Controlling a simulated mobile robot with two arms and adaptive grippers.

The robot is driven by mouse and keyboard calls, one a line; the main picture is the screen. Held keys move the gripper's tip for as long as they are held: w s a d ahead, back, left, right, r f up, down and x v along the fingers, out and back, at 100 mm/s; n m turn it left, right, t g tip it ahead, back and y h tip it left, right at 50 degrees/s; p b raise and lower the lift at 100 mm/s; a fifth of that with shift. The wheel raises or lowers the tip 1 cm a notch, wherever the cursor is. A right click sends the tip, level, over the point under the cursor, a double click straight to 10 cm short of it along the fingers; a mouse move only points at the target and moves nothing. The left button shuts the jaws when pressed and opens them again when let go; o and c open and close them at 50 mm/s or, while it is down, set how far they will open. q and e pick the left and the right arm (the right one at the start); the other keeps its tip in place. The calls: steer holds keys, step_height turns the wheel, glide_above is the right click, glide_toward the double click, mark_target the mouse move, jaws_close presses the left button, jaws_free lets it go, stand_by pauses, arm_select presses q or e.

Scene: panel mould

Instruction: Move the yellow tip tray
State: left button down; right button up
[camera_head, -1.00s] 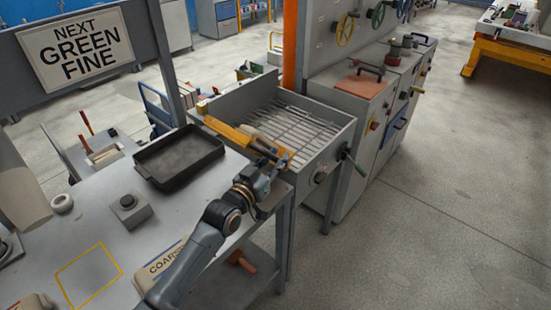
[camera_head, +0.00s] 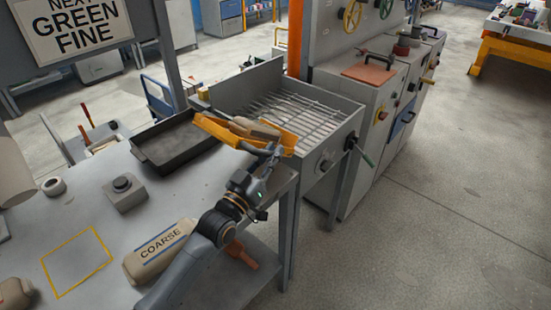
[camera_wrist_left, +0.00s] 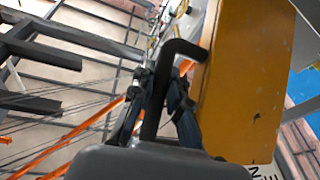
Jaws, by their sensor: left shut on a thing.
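The yellow tip tray (camera_head: 215,127) is held over the near left edge of the slatted grey grate, beside the black tray. Brown, wood-coloured pieces (camera_head: 255,128) lie in it. My left gripper (camera_head: 268,158) is shut on the tray's dark handle at its near right end. In the left wrist view, the fingers (camera_wrist_left: 158,95) close around the bent black handle (camera_wrist_left: 184,48), and the tray's yellow side (camera_wrist_left: 238,80) fills the right. Whether the tray touches the grate is unclear. My right gripper is not in view.
The black tray (camera_head: 150,155) lies on the grey table next to the grate (camera_head: 310,118). A machine cabinet (camera_head: 350,110) stands behind right.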

arm_select(q)
steer(key=f+b, duration=0.1)
steer(key=b, duration=0.1)
steer(key=s+a+f+t+b, duration=0.1)
steer(key=b, duration=0.1)
steer(key=shift+f+h, duration=0.2)
steer(key=shift+h, duration=0.1)
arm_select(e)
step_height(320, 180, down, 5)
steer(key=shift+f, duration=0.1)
arm_select(q)
steer(key=shift+d, duration=0.1)
steer(key=c, duration=1.3)
jaws_free()
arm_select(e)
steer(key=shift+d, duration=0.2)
arm_select(q)
steer(key=shift+s, duration=0.1)
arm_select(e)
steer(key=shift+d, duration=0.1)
